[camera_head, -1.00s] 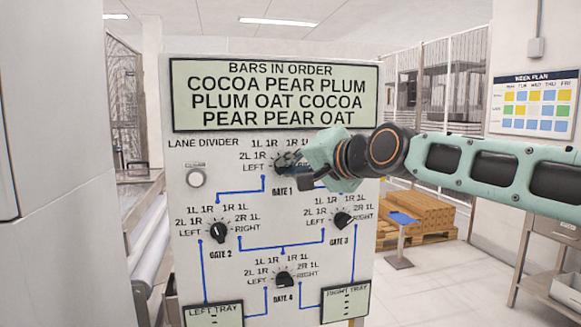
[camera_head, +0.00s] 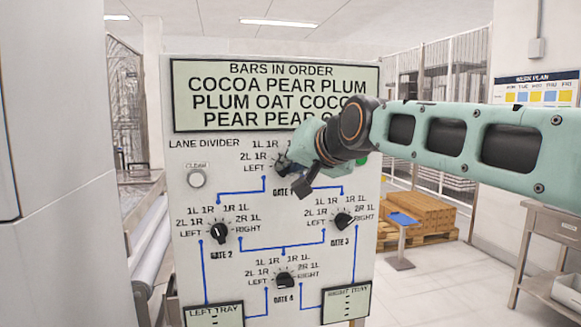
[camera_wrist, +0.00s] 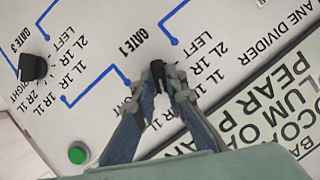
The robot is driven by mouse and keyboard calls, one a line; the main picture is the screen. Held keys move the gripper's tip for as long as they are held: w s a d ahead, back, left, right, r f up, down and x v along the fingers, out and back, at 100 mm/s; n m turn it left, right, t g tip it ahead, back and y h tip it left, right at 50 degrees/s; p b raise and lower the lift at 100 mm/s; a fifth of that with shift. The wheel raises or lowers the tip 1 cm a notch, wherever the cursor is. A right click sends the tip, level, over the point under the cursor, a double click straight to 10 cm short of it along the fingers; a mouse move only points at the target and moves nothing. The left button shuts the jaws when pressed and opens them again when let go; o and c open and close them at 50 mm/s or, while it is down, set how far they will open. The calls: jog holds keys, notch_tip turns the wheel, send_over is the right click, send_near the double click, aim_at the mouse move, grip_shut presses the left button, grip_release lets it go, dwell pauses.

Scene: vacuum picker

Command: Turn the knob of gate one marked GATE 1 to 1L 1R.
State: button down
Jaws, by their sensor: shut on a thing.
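The GATE 1 knob (camera_wrist: 156,70) is a black knob on the upright white panel (camera_head: 340,265). My gripper (camera_wrist: 157,78) is shut on it, with a fingertip on either side in the wrist view. In the head view my gripper (camera_head: 288,168) covers most of the knob and the right part of its dial. The dial marks LEFT, 2L 1R and 1L 1R (camera_head: 264,144) show to its left. The 1L 1R mark also shows right of the knob in the wrist view (camera_wrist: 200,75). I cannot tell which mark the knob points to.
Knobs for GATE 2 (camera_head: 219,232), GATE 3 (camera_head: 343,220) and GATE 4 (camera_head: 285,280) sit lower on the panel. A CLEAR button (camera_head: 196,179) is at left, a green button (camera_wrist: 78,153) at right. The order display (camera_head: 220,95) is above, partly behind my arm.

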jog(key=shift+s+a+f+n+t+h+b, duration=0.1)
jog(key=shift+a+n+t+h+b, duration=0.1)
jog(key=shift+n+h+b, duration=1.05)
jog(key=shift+a+n+t+h+b, duration=0.1)
jog(key=shift+n+t+h+b, duration=0.1)
jog(key=shift+n+h+b, duration=1.05)
jog(key=shift+n+y, duration=0.4)
jog(key=shift+y, duration=0.1)
jog(key=c, duration=2)
grip_release()
jog(key=shift+o, duration=0.2)
jog(key=v, duration=1.2)
